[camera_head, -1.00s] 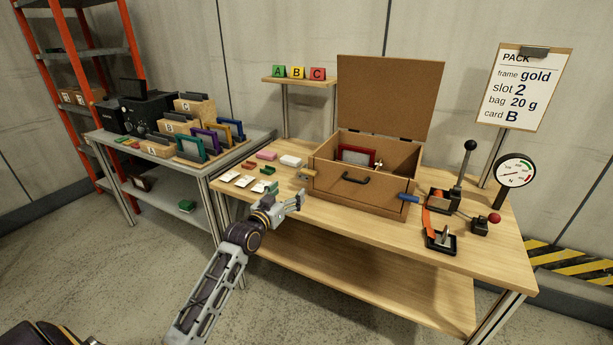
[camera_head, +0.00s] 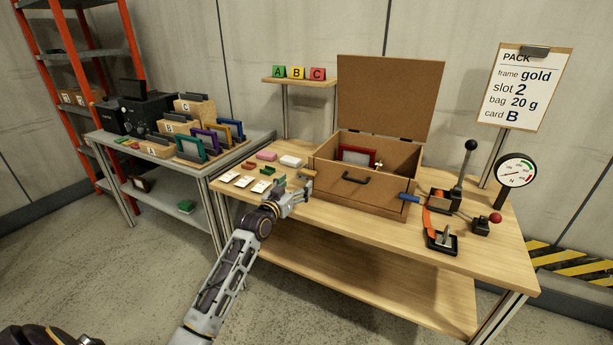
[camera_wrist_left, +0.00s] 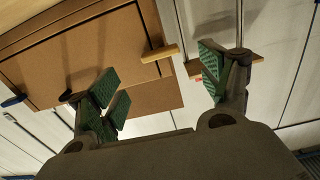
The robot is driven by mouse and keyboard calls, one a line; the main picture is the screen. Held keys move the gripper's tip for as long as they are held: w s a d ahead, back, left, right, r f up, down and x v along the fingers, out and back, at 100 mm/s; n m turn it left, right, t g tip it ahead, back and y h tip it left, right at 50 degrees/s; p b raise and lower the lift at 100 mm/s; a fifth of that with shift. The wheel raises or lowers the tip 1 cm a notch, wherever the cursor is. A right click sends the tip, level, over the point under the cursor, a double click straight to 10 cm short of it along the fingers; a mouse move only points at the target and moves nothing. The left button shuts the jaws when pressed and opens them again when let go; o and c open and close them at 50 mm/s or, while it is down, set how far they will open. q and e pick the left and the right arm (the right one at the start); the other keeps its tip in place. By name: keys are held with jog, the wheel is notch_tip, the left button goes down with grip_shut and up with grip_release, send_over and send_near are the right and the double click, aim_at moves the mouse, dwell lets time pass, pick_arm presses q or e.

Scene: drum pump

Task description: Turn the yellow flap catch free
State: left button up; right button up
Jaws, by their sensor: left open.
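The yellow flap catch (camera_head: 308,173) is a short tan-yellow bar at the left front corner of the brown box (camera_head: 350,190). In the left wrist view the catch (camera_wrist_left: 160,53) sticks out past the box edge, between the lines of the two fingers and beyond their tips. My left gripper (camera_head: 302,192) is just in front of and below the catch. In the left wrist view the left gripper (camera_wrist_left: 162,85) is open, its green-padded fingers wide apart with nothing between them. It appears clear of the catch. My right gripper is not in view.
The box's lid (camera_head: 390,95) stands open; a black handle (camera_head: 355,179) and a blue catch (camera_head: 409,198) are on its front. White cards (camera_head: 244,181) and small blocks lie left of it on the table. A lever (camera_head: 464,170) and gauge (camera_head: 515,171) stand right.

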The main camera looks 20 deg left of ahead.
aim_at(307, 174)
pick_arm(q)
jog(key=shift+w+d+b, duration=0.1)
jog(key=shift+w+b, duration=0.25)
jog(key=shift+w, duration=2.6)
jog(key=shift+w+b, duration=0.3)
jog(key=shift+w, duration=1.05)
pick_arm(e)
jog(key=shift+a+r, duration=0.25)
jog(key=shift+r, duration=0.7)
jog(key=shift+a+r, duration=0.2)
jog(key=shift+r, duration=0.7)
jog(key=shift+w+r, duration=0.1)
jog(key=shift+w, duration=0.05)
pick_arm(q)
jog(key=c, duration=1)
